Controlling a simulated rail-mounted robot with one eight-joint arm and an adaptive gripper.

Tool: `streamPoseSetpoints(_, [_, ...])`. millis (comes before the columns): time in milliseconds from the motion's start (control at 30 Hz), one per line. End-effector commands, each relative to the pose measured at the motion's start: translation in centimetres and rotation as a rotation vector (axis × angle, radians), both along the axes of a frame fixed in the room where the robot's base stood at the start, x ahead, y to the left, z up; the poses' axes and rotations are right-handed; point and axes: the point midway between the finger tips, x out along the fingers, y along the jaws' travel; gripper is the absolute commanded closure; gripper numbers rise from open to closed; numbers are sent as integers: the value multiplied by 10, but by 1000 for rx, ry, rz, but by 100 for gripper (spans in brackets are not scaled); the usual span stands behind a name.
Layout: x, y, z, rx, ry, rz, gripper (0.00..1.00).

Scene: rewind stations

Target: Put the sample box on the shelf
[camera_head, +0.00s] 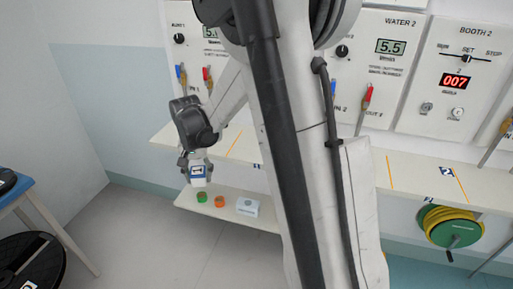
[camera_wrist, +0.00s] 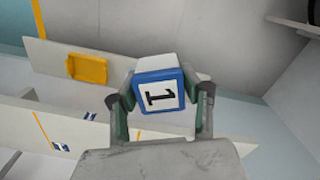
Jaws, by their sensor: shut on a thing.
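My gripper (camera_head: 197,168) is shut on the sample box (camera_head: 199,174), a small white box with a blue-bordered face. In the head view the box is in the air, left of and above the low shelf (camera_head: 232,214). The box appears clear of the shelf. My arm hides part of the bench and wall.
The low shelf holds a green round item (camera_head: 202,197), an orange one (camera_head: 220,201) and a white box (camera_head: 248,207). The long bench (camera_head: 410,172) runs above it. A yellow tray (camera_wrist: 86,68) shows in the wrist view. A blue table (camera_head: 18,192) stands at left.

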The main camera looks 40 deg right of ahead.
Motion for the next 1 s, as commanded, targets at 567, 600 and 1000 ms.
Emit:
streamPoseSetpoints(567, [-2, -176, 43, -2, -1, -1391, 88])
streamPoseSetpoints(600, [-3, -186, 46, -2, -2, -1479, 88])
streamPoseSetpoints(1000, [-17, -247, 60, -3, -2, -1973, 88])
